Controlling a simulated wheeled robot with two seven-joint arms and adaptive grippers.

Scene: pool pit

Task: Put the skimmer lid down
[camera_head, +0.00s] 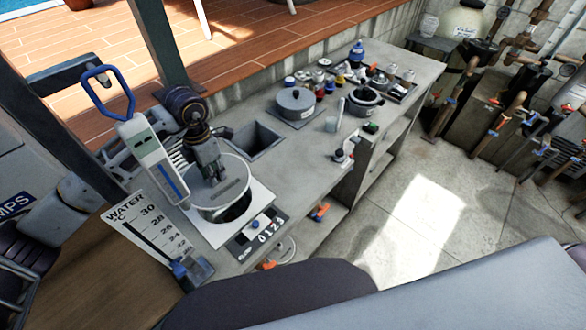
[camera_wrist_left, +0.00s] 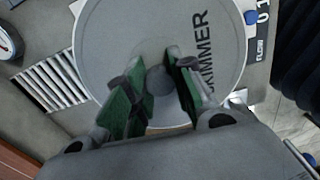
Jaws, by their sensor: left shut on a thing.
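The skimmer lid (camera_head: 232,177) is a round grey disc. In the left wrist view the lid (camera_wrist_left: 110,35) fills the upper middle, with dark SKIMMER lettering on its right half. My left gripper (camera_head: 213,176) points down and is shut on the knob at the lid's centre; in the wrist view its green-padded fingers (camera_wrist_left: 157,82) stand on both sides of the knob. The lid is over a round, metal-looking skimmer well (camera_head: 221,217) on a white plate. A dark opening shows below the lid's near edge, so the lid is apart from the rim there. My right gripper is not in view.
A white thermometer with a blue loop (camera_head: 158,160) stands close left of the gripper. A FLOW counter (camera_head: 256,229) sits in front of the well. A square basin (camera_head: 254,141) and a grey lidded pot (camera_head: 296,103) are farther along the counter. Bare counter shows beside the basin.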

